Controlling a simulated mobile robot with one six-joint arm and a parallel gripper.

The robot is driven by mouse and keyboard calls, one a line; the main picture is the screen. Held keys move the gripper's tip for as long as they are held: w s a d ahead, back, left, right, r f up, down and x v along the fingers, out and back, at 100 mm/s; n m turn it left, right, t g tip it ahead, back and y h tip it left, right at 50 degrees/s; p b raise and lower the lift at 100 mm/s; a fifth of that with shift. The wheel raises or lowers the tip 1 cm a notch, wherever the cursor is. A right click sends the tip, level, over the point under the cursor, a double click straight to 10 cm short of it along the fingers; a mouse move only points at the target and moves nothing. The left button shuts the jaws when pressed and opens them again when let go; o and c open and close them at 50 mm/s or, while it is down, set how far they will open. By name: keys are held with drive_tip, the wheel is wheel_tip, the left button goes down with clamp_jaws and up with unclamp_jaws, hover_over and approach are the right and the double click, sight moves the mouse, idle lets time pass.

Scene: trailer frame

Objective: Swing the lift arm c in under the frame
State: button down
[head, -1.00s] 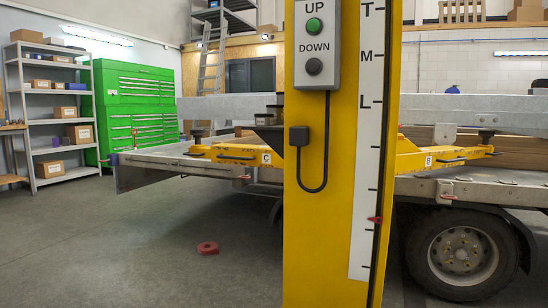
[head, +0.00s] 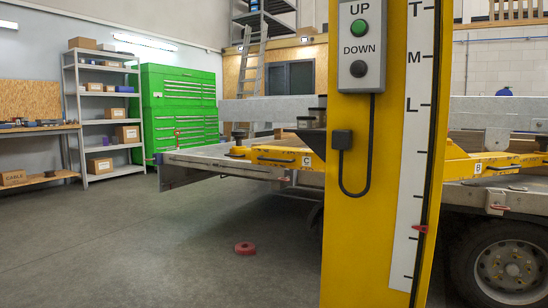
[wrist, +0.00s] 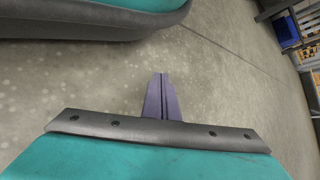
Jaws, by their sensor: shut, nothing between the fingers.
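Lift arm c (head: 276,157) is yellow with a black handle bar and a white label C. A second yellow arm (head: 490,165), labelled B, shows right of the post. My gripper (wrist: 164,76) shows in the wrist view with its purple fingers together, empty, over bare floor.
A red round block (head: 245,248) lies on the floor left of the post. A wheel (head: 508,262) stands at the lower right. A workbench (head: 45,129), a shelf rack (head: 105,121) and green cabinets (head: 180,110) line the left wall. The floor between is clear.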

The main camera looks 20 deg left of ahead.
drive_tip(key=w+d+t+h, duration=0.1)
drive_tip(key=w+d, duration=0.1)
drive_tip(key=w, duration=0.1)
drive_tip(key=w+d+n+t+h, duration=0.1)
drive_tip(key=w+d+h, duration=0.1)
drive_tip(key=w+d, duration=0.1)
drive_tip(key=w+d+r+t+h+p, duration=0.1)
drive_tip(key=w+d, duration=0.1)
drive_tip(key=w, duration=0.2)
drive_tip(key=shift+w+d+r+n+h, duration=0.1)
drive_tip(key=shift+w+d+n+h, duration=0.05)
drive_tip(key=shift+d+n+h, duration=0.15)
drive_tip(key=w+d+r+n+t+h+p, duration=0.1)
drive_tip(key=w+d+r+t+h+p, duration=0.15)
drive_tip(key=w+d+r+p, duration=0.45)
drive_tip(key=s+r+g+p, duration=0.2)
drive_tip(key=s+r+p, duration=0.8)
drive_tip(key=p, duration=0.9)
drive_tip(key=s+r+g+h+p, duration=0.1)
drive_tip(key=s+r+g+p, duration=0.1)
drive_tip(key=s+r+p, duration=0.9)
wheel_tip(320, 180, up, 4)
drive_tip(key=p, duration=0.8)
drive_tip(key=shift+s, duration=0.15)
drive_tip(key=shift+d, duration=0.1)
